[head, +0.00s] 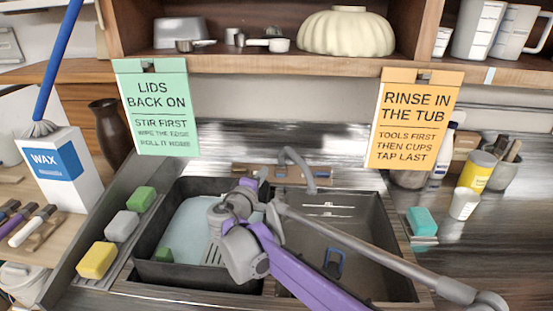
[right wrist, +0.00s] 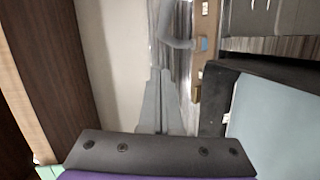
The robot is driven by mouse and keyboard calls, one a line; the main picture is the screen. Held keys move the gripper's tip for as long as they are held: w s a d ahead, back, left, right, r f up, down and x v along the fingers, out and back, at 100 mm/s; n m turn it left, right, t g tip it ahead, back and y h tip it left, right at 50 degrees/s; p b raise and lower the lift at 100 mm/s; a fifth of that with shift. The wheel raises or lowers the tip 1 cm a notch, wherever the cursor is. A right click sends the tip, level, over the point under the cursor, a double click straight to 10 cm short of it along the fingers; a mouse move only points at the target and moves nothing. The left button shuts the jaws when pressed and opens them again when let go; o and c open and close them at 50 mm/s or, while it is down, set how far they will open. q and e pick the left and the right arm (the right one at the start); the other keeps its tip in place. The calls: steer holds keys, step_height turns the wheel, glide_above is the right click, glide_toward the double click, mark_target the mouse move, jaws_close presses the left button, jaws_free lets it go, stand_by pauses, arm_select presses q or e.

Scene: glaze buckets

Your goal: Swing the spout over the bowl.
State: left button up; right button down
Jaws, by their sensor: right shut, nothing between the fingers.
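The grey curved spout (head: 296,160) rises from a wooden strip behind the sink, and its end hangs down over the back left of the right basin (head: 350,235). It also shows in the right wrist view (right wrist: 180,42). The left basin, the likely bowl, holds a dark tub (head: 180,272) with a pale blue surface inside; its wall shows in the right wrist view (right wrist: 217,103). My right gripper (head: 262,176) is left of the spout, above the back of the tub, partly hidden by my wrist. In the right wrist view its fingers (right wrist: 162,75) are together and empty. My left gripper is out of view.
An orange sign (head: 415,120) and a green sign (head: 158,110) hang from the shelf behind. Yellow (head: 96,260), grey and green sponges line the left ledge. A blue-handled tool (head: 334,262) lies in the right basin. Cups and bottles stand at the right.

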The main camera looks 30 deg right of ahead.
steer(key=s, duration=0.2)
steer(key=m, duration=0.1)
glide_toward(298, 161)
steer(key=shift+g+h, duration=0.4)
steer(key=w+d, duration=0.1)
steer(key=w, duration=0.1)
steer(key=w+d, duration=0.1)
steer(key=w, duration=0.1)
steer(key=w+f, duration=0.1)
steer(key=w, duration=0.1)
steer(key=shift+w+d, duration=0.15)
steer(key=shift+d, duration=0.25)
steer(key=shift+d+f, duration=0.15)
steer(key=shift+d, duration=0.3)
steer(key=shift+s+d+p, duration=0.25)
steer(key=shift+d+p, duration=0.2)
steer(key=shift+d, duration=0.45)
steer(key=shift+a, duration=0.1)
